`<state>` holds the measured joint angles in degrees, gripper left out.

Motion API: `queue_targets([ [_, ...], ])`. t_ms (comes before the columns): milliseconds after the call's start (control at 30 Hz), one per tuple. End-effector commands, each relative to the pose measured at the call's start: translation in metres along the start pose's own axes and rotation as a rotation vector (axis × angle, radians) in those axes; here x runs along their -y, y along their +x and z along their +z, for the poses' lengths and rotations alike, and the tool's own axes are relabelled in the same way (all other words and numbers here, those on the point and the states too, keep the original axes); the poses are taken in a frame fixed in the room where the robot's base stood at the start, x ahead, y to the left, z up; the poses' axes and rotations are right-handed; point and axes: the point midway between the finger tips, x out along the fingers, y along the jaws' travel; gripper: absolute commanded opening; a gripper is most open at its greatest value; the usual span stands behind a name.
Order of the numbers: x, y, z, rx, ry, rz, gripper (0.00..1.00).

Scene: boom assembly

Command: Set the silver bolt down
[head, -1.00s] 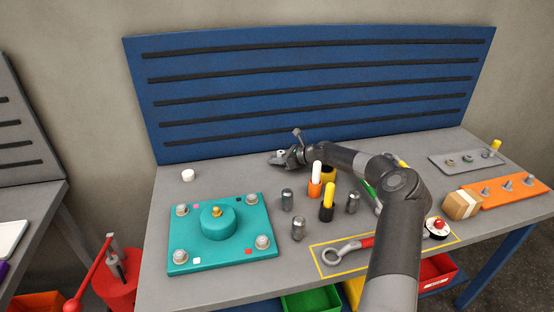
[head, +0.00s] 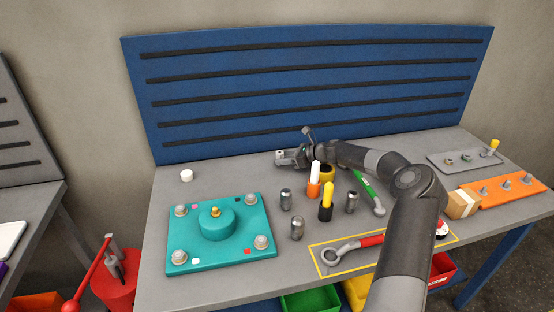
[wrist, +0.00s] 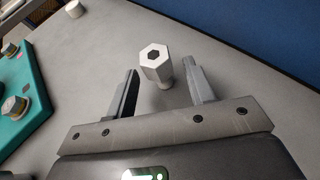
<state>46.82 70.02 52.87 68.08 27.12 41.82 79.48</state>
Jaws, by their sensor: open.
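The silver bolt (wrist: 156,64) stands upright on the grey table in the wrist view, its hexagonal head with a dark socket facing up. My gripper (wrist: 163,82) is open, with one finger on each side of the bolt's lower part and a visible gap to each finger. The bolt's head lies slightly beyond the fingertips. In the head view my gripper (head: 283,158) is low over the back of the table, near the blue panel. The bolt is small there and partly merges with the fingers.
A teal plate (head: 240,250) with corner bolts lies at the front left, a white cap (head: 187,175) behind it. Dark metal cylinders (head: 286,199) and orange (head: 313,188) and black-yellow (head: 326,203) items stand in front of my arm.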

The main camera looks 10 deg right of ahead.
Motion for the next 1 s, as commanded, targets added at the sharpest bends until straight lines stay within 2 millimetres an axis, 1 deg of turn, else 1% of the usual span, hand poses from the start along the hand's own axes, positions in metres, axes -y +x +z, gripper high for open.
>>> queue_targets([
  [33, 0.001, -0.012, 0.002, -0.001, -0.001, -0.002, 0.49],
  [100, 0.0, -0.014, 0.02, -0.001, -0.005, -0.001, 0.49],
  [300, 0.0, -0.027, 0.05, -0.001, -0.002, -0.001, 0.49],
  [467, -0.002, -0.031, 0.063, -0.002, -0.005, 0.003, 0.49],
  [567, -0.011, -0.028, 0.072, -0.025, -0.044, 0.017, 0.49],
  [667, -0.036, -0.02, 0.088, -0.082, -0.148, 0.052, 0.49],
  [767, -0.071, -0.013, 0.105, -0.165, -0.299, 0.103, 0.49],
  [800, -0.086, -0.011, 0.111, -0.201, -0.366, 0.126, 0.49],
  [867, -0.108, -0.01, 0.119, -0.252, -0.461, 0.159, 0.49],
  [900, -0.122, -0.011, 0.123, -0.286, -0.525, 0.181, 0.49],
  [967, -0.142, -0.013, 0.13, -0.333, -0.619, 0.214, 0.49],
  [1000, -0.155, -0.015, 0.134, -0.365, -0.681, 0.235, 0.49],
])
